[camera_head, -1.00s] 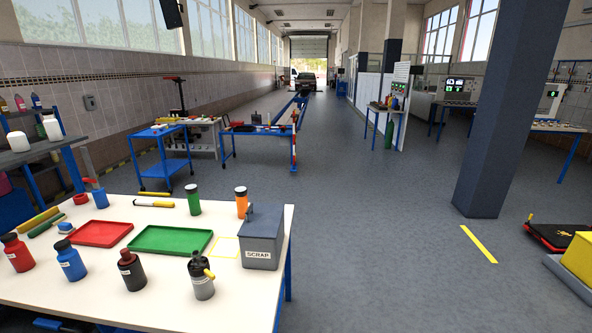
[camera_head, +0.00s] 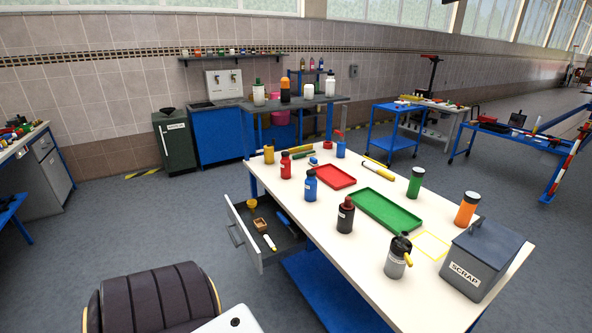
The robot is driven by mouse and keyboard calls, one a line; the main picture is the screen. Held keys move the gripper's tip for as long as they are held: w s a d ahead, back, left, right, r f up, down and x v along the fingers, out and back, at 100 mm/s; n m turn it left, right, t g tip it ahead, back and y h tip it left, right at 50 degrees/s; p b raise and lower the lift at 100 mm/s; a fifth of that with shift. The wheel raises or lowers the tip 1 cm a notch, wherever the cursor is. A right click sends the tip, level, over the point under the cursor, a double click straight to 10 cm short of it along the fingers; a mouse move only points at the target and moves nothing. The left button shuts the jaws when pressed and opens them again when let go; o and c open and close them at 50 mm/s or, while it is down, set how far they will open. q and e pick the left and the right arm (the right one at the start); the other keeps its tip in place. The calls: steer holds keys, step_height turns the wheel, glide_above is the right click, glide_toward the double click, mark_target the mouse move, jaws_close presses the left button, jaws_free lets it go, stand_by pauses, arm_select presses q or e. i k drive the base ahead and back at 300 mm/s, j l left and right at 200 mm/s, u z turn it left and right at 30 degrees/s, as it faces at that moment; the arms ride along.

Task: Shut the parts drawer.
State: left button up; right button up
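The parts drawer (camera_head: 247,240) is pulled out from under the left end of the white-topped workbench (camera_head: 330,225). Its grey front has a bar handle (camera_head: 235,232) and faces left. Inside lie a yellow cup (camera_head: 252,203), a small brown box (camera_head: 260,225), a white and yellow item (camera_head: 269,242) and blue pieces. The drawer's far inner end is hidden under the bench top. Neither of my grippers is in view.
Bottles, a red tray (camera_head: 335,183), a green tray (camera_head: 385,217) and a grey scrap bin (camera_head: 484,260) stand on the bench. A dark ribbed object (camera_head: 155,300) fills the lower left, in front of the drawer. Open floor lies left of the drawer.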

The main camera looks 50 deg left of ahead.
mark_target(242, 218)
steer(key=u, duration=2.25)
